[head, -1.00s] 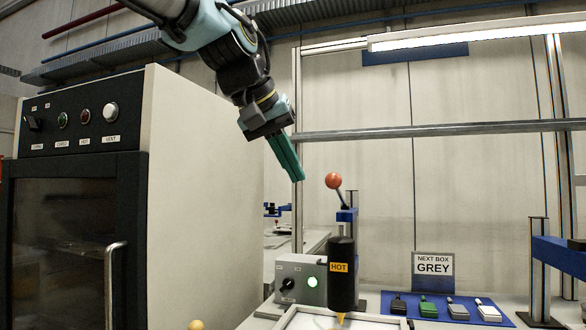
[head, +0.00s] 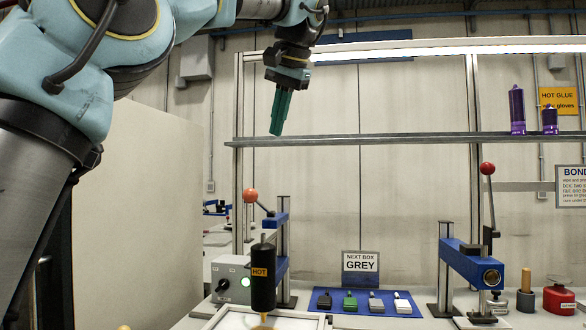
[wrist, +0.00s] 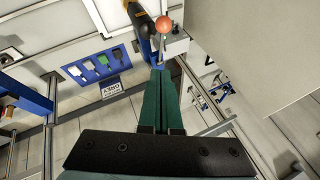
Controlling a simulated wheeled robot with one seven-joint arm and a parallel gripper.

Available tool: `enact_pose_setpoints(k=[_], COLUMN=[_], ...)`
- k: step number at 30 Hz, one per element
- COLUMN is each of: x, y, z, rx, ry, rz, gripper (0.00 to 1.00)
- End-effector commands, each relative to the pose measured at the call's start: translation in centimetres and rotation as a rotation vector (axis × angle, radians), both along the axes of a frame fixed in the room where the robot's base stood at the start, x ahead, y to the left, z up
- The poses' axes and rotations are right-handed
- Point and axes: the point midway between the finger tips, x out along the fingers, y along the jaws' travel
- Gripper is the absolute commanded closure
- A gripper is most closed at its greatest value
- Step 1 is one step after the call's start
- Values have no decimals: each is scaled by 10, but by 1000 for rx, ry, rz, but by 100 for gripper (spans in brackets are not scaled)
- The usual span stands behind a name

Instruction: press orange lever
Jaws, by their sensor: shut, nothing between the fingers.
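The orange ball (head: 250,195) tops a lever (head: 266,210) that slants up to the left from a blue press arm on a post. It also shows in the wrist view (wrist: 163,24), just beyond my fingertips. My gripper (head: 276,133) has long green fingers. They are shut together, empty and pointing down, above and slightly right of the ball in the head view, with a clear gap. The fingers also show in the wrist view (wrist: 160,75). A black bottle marked HOT (head: 263,278) stands below the lever, nozzle down.
A second press (head: 470,263) with a red ball lever (head: 487,169) stands at right. A control box (head: 231,279) is left of the bottle. A rail (head: 400,140) crosses behind.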

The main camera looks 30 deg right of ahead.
Motion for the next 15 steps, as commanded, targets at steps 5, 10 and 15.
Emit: enact_pose_setpoints(k=[5, 10, 15], x=[6, 5, 7], y=[4, 4, 4], z=[5, 5, 1], rx=[15, 15, 15], ry=[-10, -10, -9], rz=[19, 19, 19], gripper=[100, 100, 100])
